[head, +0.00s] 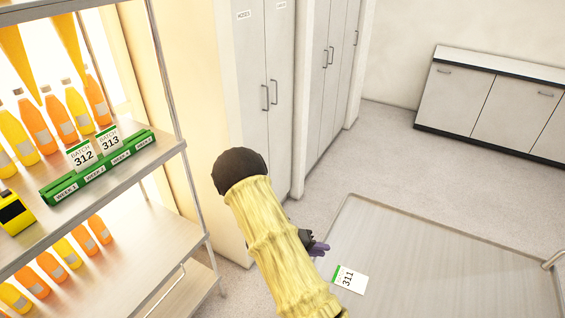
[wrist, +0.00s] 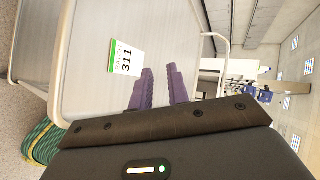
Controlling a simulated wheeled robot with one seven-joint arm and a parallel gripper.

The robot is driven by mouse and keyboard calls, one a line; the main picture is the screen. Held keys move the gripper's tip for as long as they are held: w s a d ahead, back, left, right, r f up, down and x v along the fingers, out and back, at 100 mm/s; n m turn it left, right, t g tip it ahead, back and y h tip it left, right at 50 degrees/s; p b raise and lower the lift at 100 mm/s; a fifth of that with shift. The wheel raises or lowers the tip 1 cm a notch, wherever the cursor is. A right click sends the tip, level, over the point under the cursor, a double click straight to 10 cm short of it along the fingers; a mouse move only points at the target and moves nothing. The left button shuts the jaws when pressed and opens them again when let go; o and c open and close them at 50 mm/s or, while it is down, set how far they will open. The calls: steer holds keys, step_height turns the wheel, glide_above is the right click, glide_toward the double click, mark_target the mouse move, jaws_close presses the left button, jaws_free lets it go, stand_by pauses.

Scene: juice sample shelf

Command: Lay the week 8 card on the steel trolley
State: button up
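A white card with a green top band marked 311 (head: 348,279) lies on the steel trolley (head: 420,240). The card also shows in the wrist view (wrist: 126,60), marked batch 311, to the left of my fingertips. My gripper (head: 319,248) is over the trolley's near left part, its purple fingers apart and empty in the wrist view (wrist: 160,72). Cards 312 (head: 83,155) and 313 (head: 109,140) stand in a green holder (head: 105,168) with several week labels, too small to read surely. My arm hides part of the trolley.
The shelf (head: 150,165) at left holds several juice bottles (head: 75,107) and a yellow device (head: 14,212). Tall cabinets (head: 262,90) stand behind my arm, and a low cabinet (head: 490,105) is at the back right. Most of the trolley top is clear.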

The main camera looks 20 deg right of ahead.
steer(key=s+a+r+m+t+y, duration=0.1)
steer(key=s+a+r+m+y, duration=0.2)
steer(key=m, duration=0.8)
steer(key=s+a+r+m+t+y, duration=0.1)
steer(key=s+a+r+m+y, duration=0.3)
steer(key=a+r+m, duration=0.3)
steer(key=s+a+r+m+t+y, duration=0.2)
steer(key=a+r+m+y, duration=0.3)
steer(key=r+m, duration=0.4)
steer(key=s+m, duration=0.1)
steer(key=m, duration=0.6)
steer(key=shift+s+a+r+m, duration=0.25)
steer(key=shift+s+a+m, duration=0.05)
steer(key=shift+s+a, duration=0.1)
steer(key=shift+w, duration=0.1)
